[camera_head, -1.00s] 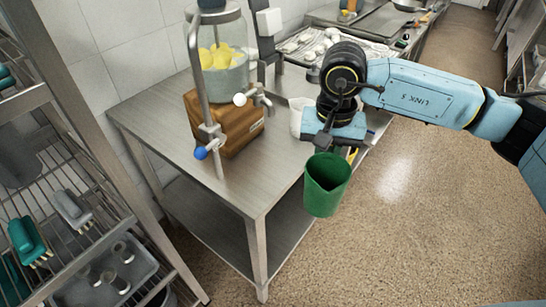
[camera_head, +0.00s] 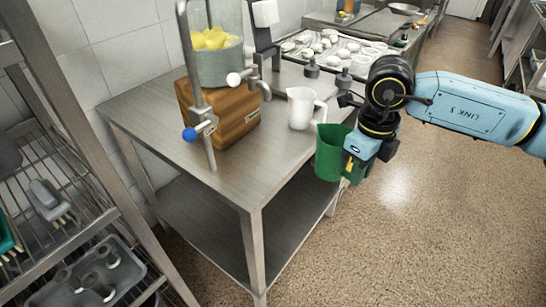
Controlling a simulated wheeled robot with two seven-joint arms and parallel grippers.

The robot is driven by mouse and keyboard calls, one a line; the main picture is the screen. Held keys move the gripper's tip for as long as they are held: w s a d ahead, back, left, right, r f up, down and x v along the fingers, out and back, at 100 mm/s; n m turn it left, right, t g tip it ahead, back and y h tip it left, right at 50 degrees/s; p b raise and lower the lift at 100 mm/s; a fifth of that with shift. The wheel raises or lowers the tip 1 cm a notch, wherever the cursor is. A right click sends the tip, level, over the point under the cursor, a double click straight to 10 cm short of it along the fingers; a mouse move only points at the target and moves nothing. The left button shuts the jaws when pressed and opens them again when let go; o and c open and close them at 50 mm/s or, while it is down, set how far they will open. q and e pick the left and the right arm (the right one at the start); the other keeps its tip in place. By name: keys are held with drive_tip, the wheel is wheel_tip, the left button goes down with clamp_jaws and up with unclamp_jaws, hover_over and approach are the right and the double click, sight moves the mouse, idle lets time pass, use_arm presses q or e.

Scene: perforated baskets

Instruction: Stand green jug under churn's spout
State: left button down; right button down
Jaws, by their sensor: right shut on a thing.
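The green jug (camera_head: 329,152) is upright in my right gripper (camera_head: 357,158), which is shut on its right side. The gripper hides part of that side. The jug is in the air beside the right edge of the steel table (camera_head: 165,150), near tabletop height. The churn is a clear jar (camera_head: 218,62) with yellow lumps, on a wooden base (camera_head: 232,118) on the table. A metal tap with a spout (camera_head: 262,84) sticks out at its right. The jug is to the right of and nearer than the spout, apart from it. My left gripper is not in view.
A white jug (camera_head: 301,108) stands on the table between the churn and the green jug. Two small grey weights (camera_head: 343,78) are behind it. A metal post with a blue knob (camera_head: 190,134) stands before the churn. The front tabletop is clear. A wire rack (camera_head: 60,190) is at left.

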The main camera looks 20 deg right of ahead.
drive_tip(key=shift+s+d+f+m, duration=0.1)
drive_tip(key=shift+d+f+m, duration=0.15)
drive_tip(key=shift+m, duration=0.65)
drive_tip(key=shift+w+a, duration=0.2)
drive_tip(key=shift+w, duration=0.05)
drive_tip(key=w+a, duration=0.3)
drive_tip(key=w, duration=0.1)
drive_tip(key=w+a, duration=0.4)
drive_tip(key=w, duration=0.1)
drive_tip(key=w+a, duration=0.4)
drive_tip(key=w, duration=0.1)
drive_tip(key=shift+b, duration=0.3)
drive_tip(key=shift+s+d+f, duration=0.1)
drive_tip(key=shift+s+f, duration=0.05)
drive_tip(key=shift+f, duration=0.5)
drive_tip(key=shift+d+f, duration=0.1)
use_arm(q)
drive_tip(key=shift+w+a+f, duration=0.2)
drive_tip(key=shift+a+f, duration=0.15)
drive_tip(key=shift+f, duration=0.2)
